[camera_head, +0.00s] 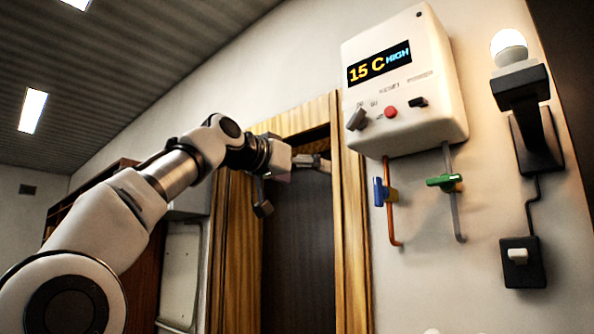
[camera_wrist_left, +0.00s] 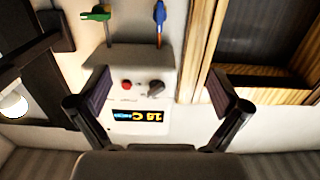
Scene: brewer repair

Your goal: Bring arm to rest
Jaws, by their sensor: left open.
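My left arm reaches in from the left in the head view. Its gripper (camera_head: 292,186) is open and empty, in front of the wooden door frame and left of the white boiler (camera_head: 405,80). In the left wrist view the gripper's two fingers (camera_wrist_left: 160,100) stand wide apart, with the boiler showing upside down between them. Nothing is between the fingers. The boiler's display reads "15 C HIGH" in the head view. Below the display are a grey knob (camera_head: 356,118), a red button (camera_head: 391,112) and a black switch (camera_head: 418,102). My right gripper is in neither view.
Under the boiler are a blue-handled valve (camera_head: 380,192) on an orange pipe and a green-handled valve (camera_head: 444,181) on a grey pipe. A lit bulb (camera_head: 509,47) sits in a black wall holder, above a wall switch (camera_head: 518,256). The wooden door frame (camera_head: 352,230) is behind the gripper.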

